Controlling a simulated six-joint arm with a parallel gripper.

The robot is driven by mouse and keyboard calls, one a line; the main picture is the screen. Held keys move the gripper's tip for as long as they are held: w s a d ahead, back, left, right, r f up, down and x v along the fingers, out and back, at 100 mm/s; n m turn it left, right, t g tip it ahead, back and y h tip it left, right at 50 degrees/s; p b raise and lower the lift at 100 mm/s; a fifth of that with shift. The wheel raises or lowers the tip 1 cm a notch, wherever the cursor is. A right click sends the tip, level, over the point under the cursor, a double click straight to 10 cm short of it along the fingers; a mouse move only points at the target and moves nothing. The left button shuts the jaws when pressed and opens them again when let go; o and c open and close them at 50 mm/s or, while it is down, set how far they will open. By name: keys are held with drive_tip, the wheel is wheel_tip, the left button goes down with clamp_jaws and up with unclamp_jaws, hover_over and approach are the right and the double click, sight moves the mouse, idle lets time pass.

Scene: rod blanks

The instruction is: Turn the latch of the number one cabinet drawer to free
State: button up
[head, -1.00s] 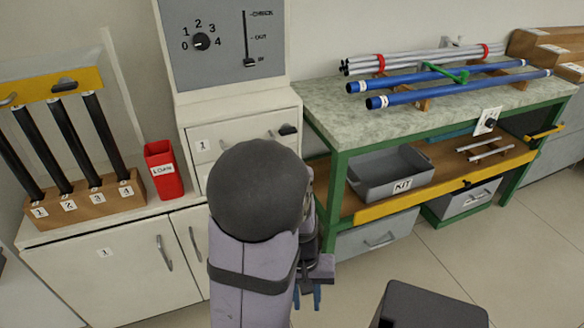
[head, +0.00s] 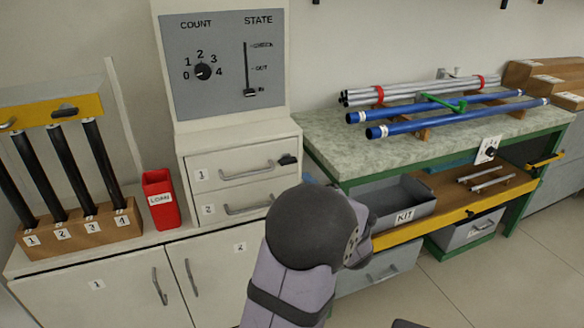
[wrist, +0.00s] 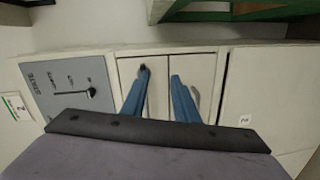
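The number one drawer (head: 232,177) is the upper drawer of the white cabinet, with a grey bar handle. It looks closed. Its black latch (head: 288,160) is at the upper right of the drawer front, its lever lying roughly sideways. In the wrist view the latch (wrist: 144,69) shows beside the tip of the left blue finger; I cannot tell whether they touch. My gripper (wrist: 159,76) is open and empty, its two blue fingers apart in front of the drawers. In the head view my dark rounded arm joint hides most of the gripper.
The number two drawer (head: 245,207) is just below. Above stands a grey panel (head: 218,70) with a count dial and state slider. A red loan bin (head: 161,205) stands left of the drawers. A green-framed bench (head: 330,150) with a kit tray (head: 392,205) is close on the right.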

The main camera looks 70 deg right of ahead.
sight(290, 164)
drive_tip(key=r+n, duration=0.1)
drive_tip(key=w+a+r+n+t, duration=0.1)
drive_tip(key=shift+w+r+n+t, duration=0.1)
drive_tip(key=shift+r+n+t, duration=0.2)
drive_tip(key=shift+n, duration=0.1)
drive_tip(key=shift+x, duration=3.65)
clamp_jaws()
